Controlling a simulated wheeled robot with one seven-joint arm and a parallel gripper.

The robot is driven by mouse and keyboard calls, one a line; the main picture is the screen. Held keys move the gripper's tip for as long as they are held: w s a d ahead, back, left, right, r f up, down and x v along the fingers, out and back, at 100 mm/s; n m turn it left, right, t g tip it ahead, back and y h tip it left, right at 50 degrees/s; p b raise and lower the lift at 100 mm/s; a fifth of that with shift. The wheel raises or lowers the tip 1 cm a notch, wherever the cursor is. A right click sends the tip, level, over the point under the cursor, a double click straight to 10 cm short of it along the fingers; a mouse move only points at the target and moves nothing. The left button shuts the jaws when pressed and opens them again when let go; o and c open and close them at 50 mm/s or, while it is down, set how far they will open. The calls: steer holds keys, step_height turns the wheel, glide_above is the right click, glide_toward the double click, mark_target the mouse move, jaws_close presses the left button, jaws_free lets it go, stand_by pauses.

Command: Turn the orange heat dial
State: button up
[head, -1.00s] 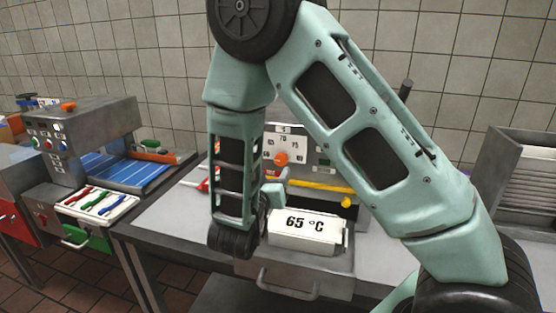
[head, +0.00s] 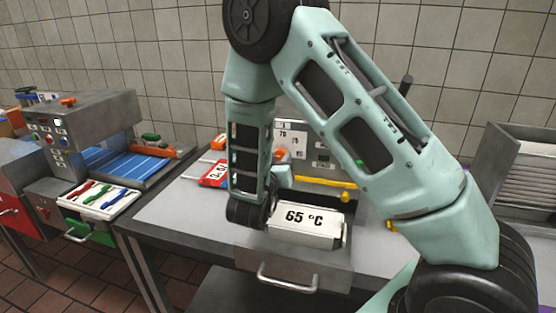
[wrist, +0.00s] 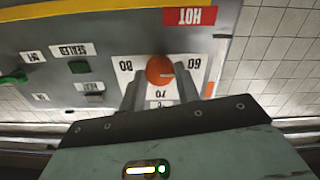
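The orange heat dial (wrist: 160,69) sits on a white scale in the upper middle of the wrist view, where the panel appears upside down. Numbers around it include 60 and 80, and a pale pointer mark shows on its face. My gripper (wrist: 159,80) is open, with one finger on each side of the dial's lower edge. I cannot tell whether the fingers touch it. In the head view the dial (head: 281,154) shows only partly at the right edge of my arm, which hides my gripper. A white sign reading "65 °C" (head: 305,222) stands in front of the panel.
The panel carries a red HOT label (wrist: 190,16), a yellow bar (head: 325,183) and green knobs. A red item (head: 213,174) lies left of my arm.

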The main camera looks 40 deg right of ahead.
steer(key=shift+f+m+b, duration=0.15)
steer(key=shift+m+b, duration=0.15)
steer(key=shift+b, duration=0.3)
steer(key=shift+m+b, duration=0.3)
steer(key=shift+b, duration=0.05)
steer(key=m+b, duration=0.3)
steer(key=b, duration=0.1)
steer(key=shift+f, duration=0.15)
steer(key=m+b, duration=0.3)
steer(key=b, duration=0.1)
steer(key=shift+r+m+b, duration=0.2)
steer(key=shift+m+b, duration=0.5)
steer(key=shift+b, duration=0.25)
steer(key=shift+r, duration=0.1)
steer(key=o, duration=1)
